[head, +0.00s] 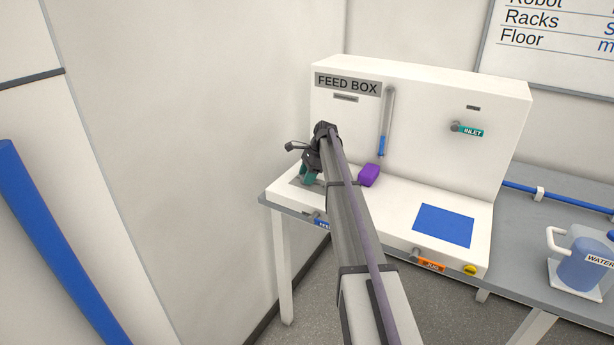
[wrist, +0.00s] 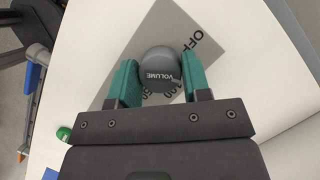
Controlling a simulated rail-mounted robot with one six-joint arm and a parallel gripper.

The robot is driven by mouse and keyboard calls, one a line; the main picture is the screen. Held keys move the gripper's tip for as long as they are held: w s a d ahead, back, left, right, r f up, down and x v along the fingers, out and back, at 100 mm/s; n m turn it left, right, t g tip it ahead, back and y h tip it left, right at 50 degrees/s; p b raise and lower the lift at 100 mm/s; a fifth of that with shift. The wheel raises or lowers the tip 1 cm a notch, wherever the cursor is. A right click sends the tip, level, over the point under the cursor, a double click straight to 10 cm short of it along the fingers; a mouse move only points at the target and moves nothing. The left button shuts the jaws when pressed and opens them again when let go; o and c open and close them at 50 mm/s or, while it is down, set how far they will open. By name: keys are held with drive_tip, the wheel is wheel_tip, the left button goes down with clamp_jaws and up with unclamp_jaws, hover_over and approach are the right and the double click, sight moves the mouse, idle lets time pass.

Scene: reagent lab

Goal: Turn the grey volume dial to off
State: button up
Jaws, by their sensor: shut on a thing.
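The grey volume dial (wrist: 160,66) shows in the wrist view, a round knob marked VOLUME on a grey plate (wrist: 212,30). The plate carries the word OFF at the upper right and numbers at the lower right, partly covered. My gripper (wrist: 160,80) has green finger pads on both sides of the dial and is shut on it. A small notch or pointer on the dial's lower right side lies near the numbers, not at OFF. In the head view my gripper (head: 310,177) is at the left end of the feed box (head: 420,80); my arm hides the dial there.
A purple block (head: 369,175) and a blue panel (head: 443,225) lie on the box's ledge. A clear tube with blue in it (head: 383,140) and an INLET knob (head: 455,127) are on the upright face. A water jug (head: 585,262) stands at right. A wall is close on the left.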

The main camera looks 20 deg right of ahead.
drive_tip(key=o, duration=0.9)
wheel_tip(320, 180, up, 10)
drive_tip(key=p, duration=1)
